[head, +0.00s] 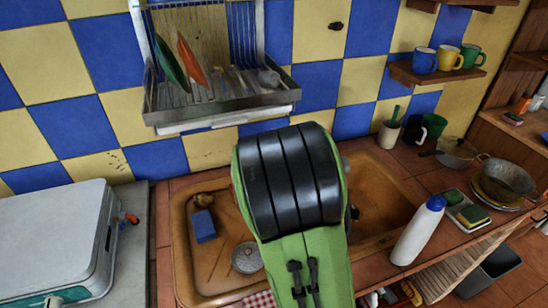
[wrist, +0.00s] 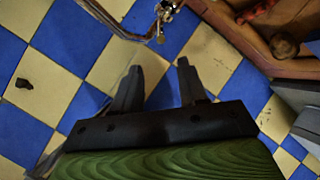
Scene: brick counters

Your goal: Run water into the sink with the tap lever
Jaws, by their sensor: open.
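The brown double sink (head: 395,190) is set in the tiled counter in the head view. My green and black arm covers its middle and hides the tap there. In the wrist view, a metal fitting that looks like the tap (wrist: 166,12) shows at the top centre; I cannot tell its lever clearly. My gripper (wrist: 158,66) is open and empty, its two dark fingers pointing up toward that fitting, with a gap between. In the head view the gripper is hidden behind my arm. I see no running water.
A blue sponge (head: 204,226) and a drain (head: 246,257) are in the left basin. A dish rack (head: 225,105) hangs on the wall above. A white bottle (head: 417,232) stands right of the sink, and a pale metal box (head: 55,240) stands left.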

